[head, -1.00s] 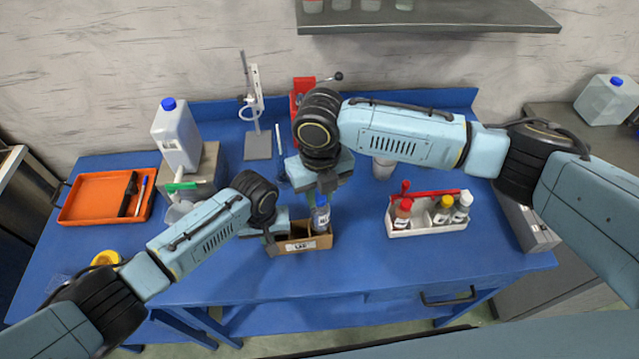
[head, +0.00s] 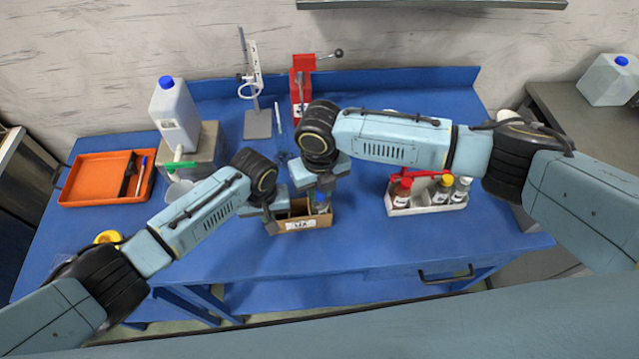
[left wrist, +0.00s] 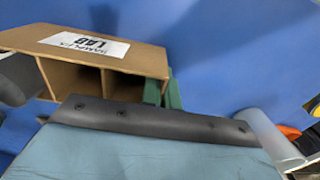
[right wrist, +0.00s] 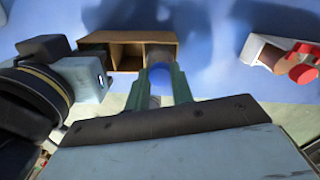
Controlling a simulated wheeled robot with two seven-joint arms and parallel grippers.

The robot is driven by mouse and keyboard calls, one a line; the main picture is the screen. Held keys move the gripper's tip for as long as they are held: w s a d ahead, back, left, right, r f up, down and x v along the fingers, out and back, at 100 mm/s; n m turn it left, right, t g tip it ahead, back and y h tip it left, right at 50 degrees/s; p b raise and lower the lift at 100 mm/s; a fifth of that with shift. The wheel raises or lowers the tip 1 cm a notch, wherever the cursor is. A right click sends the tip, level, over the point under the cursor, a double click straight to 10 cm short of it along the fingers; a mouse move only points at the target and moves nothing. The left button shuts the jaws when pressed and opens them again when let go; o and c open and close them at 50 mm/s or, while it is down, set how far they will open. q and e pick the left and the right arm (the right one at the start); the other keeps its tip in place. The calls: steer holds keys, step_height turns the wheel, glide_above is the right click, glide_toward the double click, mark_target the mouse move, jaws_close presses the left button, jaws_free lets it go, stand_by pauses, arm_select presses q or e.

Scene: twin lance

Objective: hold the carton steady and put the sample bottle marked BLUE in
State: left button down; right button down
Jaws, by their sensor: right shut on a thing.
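The small brown carton (head: 318,222) with a white label stands near the table's front; its compartments show in the left wrist view (left wrist: 130,55). My left gripper (head: 270,216) is at the carton's left end, its green fingers (left wrist: 163,92) close together at the end wall. My right gripper (head: 325,188) is shut on the sample bottle (head: 322,205), whose blue cap (right wrist: 160,73) shows between the fingers in the right wrist view. The bottle is upright at the carton's right compartment. Its lower part is hidden behind the front wall, and its marking is not readable.
A white rack (head: 425,208) with several bottles, capped red, yellow and white, stands to the right. An orange tray (head: 80,195), a jug (head: 175,118), a stand (head: 257,124) and a red press (head: 302,88) stand farther back. The table front is clear.

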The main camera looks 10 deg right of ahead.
steer(key=shift+f, duration=0.1)
steer(key=c, duration=1.1)
jaws_free()
step_height(320, 180, up, 12)
steer(key=shift+r, duration=0.1)
arm_select(q)
steer(key=c, duration=1.6)
jaws_free()
steer(key=shift+r, duration=0.1)
